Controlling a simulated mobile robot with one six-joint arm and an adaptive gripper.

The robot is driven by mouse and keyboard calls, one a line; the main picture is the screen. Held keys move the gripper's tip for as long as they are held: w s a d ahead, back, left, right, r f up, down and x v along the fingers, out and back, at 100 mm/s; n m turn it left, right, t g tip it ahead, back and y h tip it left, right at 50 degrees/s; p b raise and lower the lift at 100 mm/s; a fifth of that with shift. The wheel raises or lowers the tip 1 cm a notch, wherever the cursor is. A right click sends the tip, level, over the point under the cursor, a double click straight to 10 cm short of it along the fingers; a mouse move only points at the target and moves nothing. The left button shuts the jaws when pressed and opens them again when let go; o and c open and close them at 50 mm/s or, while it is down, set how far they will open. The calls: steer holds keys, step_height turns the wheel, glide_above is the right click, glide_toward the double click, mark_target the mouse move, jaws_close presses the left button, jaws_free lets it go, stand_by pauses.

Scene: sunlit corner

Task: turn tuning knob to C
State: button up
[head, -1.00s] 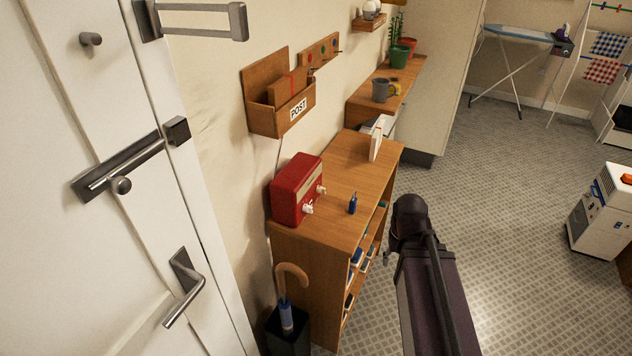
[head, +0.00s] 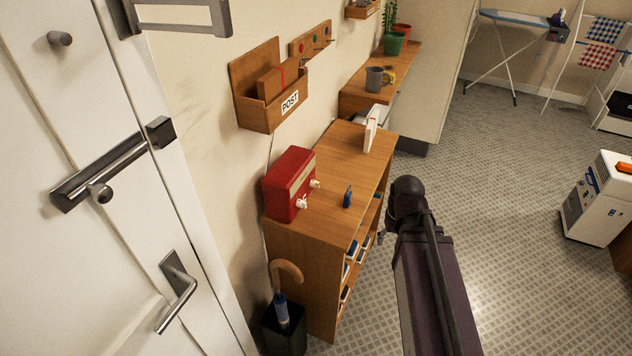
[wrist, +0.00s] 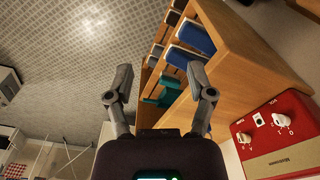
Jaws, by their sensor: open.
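A red radio (head: 287,186) stands on the wooden shelf unit, near its front end by the wall. Two white knobs, a nearer one (head: 302,203) and a farther one (head: 315,184), stick out of its face. The knob markings are too small to read surely, so I cannot tell the tuning setting. My gripper (wrist: 159,78) is open and empty, left of the radio and apart from it.
A post box (head: 272,108) hangs above. An umbrella stand (head: 286,332) and door (head: 75,250) are near.

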steer(key=w+a+r+n+t+y+p, duration=0.2)
steer(key=w+a+r+n+p, duration=0.4)
steer(key=w+a, duration=0.45)
steer(key=n+t+y+p, duration=0.1)
steer(key=n+p, duration=0.1)
steer(key=n, duration=0.6)
glide_toward(316, 182)
steer(key=v, duration=0.4)
steer(key=shift+d+f, duration=0.15)
steer(key=shift+d, duration=0.05)
steer(key=shift+f+b, duration=0.2)
steer(key=shift+b, duration=0.1)
steer(key=b+x, duration=0.8)
steer(key=x, duration=0.1)
steer(key=b+x, duration=0.4)
steer(key=shift+w+a+f, duration=0.1)
steer(key=shift+w+a, duration=0.05)
steer(key=shift+a, duration=0.25)
